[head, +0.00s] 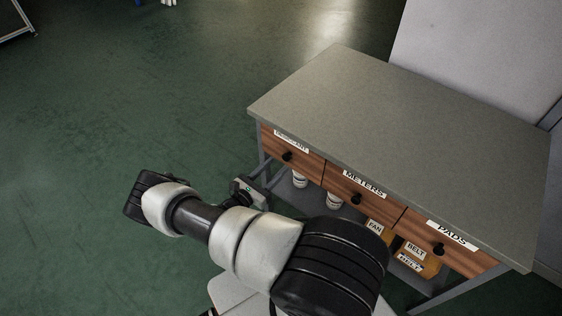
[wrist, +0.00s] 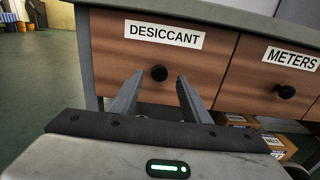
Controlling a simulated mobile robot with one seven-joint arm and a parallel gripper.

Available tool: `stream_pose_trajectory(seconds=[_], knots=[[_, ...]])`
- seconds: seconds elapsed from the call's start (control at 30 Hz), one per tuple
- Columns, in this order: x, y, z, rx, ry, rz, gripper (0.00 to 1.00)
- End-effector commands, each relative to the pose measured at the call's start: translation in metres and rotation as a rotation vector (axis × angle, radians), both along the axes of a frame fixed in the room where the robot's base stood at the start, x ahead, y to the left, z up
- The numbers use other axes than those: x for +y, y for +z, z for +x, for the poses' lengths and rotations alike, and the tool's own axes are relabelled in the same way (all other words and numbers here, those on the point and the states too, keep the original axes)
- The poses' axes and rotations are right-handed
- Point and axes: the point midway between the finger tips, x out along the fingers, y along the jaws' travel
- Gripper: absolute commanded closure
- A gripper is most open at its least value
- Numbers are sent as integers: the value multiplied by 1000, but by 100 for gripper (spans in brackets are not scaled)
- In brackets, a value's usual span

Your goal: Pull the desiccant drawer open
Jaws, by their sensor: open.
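The desiccant drawer (wrist: 110,50) is a brown wooden front with a white DESICCANT label (wrist: 165,34) and a round black knob (wrist: 159,73). It looks shut, flush with the drawer beside it. In the head view the drawer (head: 305,161) is the leftmost of three under a grey worktop (head: 400,130). My gripper (wrist: 156,84) is open and empty in the wrist view. Its two fingers point at the drawer front, one to each side of the knob in the picture. I cannot tell whether the tips reach the knob.
The METERS drawer (wrist: 262,78) is just right, with its own black knob (wrist: 285,91). The PADS drawer (head: 462,250) is farther right. Boxes labelled FAN (head: 376,227) and BELT (head: 416,248) and white containers (head: 300,181) sit below. Green floor (head: 110,110) is clear to the left.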

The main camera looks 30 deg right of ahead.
Motion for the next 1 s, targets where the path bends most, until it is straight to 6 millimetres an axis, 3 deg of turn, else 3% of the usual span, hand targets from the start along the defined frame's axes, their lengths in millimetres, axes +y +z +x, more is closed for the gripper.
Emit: stream_pose_trajectory(seconds=[0.23,0.6,0.87,1.0], knots=[[-30,0,10,0,-1,1,57],[-35,0,12,0,0,0,57],[-35,0,12,0,0,0,99],[-35,0,12,0,0,0,100]])
